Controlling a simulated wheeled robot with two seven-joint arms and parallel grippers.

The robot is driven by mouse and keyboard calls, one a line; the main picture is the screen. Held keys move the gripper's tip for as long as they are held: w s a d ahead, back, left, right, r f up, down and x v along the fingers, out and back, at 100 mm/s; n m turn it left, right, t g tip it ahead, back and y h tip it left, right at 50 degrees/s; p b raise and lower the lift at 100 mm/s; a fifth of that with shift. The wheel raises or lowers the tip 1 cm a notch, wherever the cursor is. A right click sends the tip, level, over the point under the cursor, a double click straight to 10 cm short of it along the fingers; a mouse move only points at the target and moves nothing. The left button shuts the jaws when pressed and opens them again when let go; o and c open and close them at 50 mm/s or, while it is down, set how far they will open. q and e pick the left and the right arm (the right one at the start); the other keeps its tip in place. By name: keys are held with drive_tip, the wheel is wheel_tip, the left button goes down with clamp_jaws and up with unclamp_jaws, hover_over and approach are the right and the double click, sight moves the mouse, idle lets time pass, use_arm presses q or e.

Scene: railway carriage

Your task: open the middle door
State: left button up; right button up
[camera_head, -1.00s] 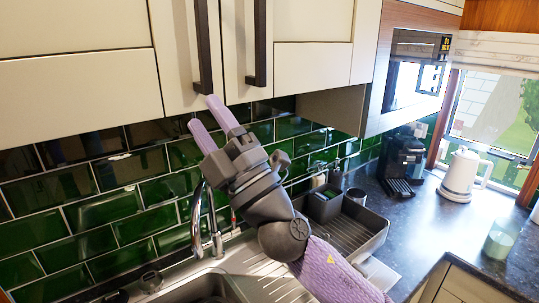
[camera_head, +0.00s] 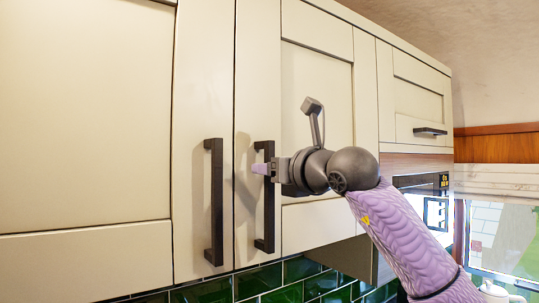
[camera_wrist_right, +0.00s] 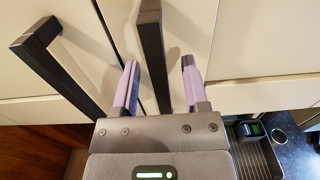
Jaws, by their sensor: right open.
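The cream middle door (camera_head: 312,115) of the upper cabinets is closed in the head view. Its dark vertical bar handle (camera_head: 266,215) stands near its left edge. My right gripper (camera_head: 262,169) is at the upper part of this handle. In the right wrist view the gripper (camera_wrist_right: 160,82) is open, with one lilac finger on each side of a dark handle bar (camera_wrist_right: 152,50). I cannot tell whether a finger touches the bar. My left gripper is not in view.
The left door (camera_head: 85,120) is closed, and its dark handle (camera_head: 215,205) stands close beside the middle door's handle. A smaller cabinet door (camera_head: 418,90) is further right. Green tiles (camera_head: 290,280) run below the cabinets. A sink drainer (camera_wrist_right: 258,155) shows at lower right in the wrist view.

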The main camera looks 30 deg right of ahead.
drive_tip(key=shift+w+a+f, duration=0.1)
drive_tip(key=shift+w, duration=0.45)
clamp_jaws()
idle(1.0)
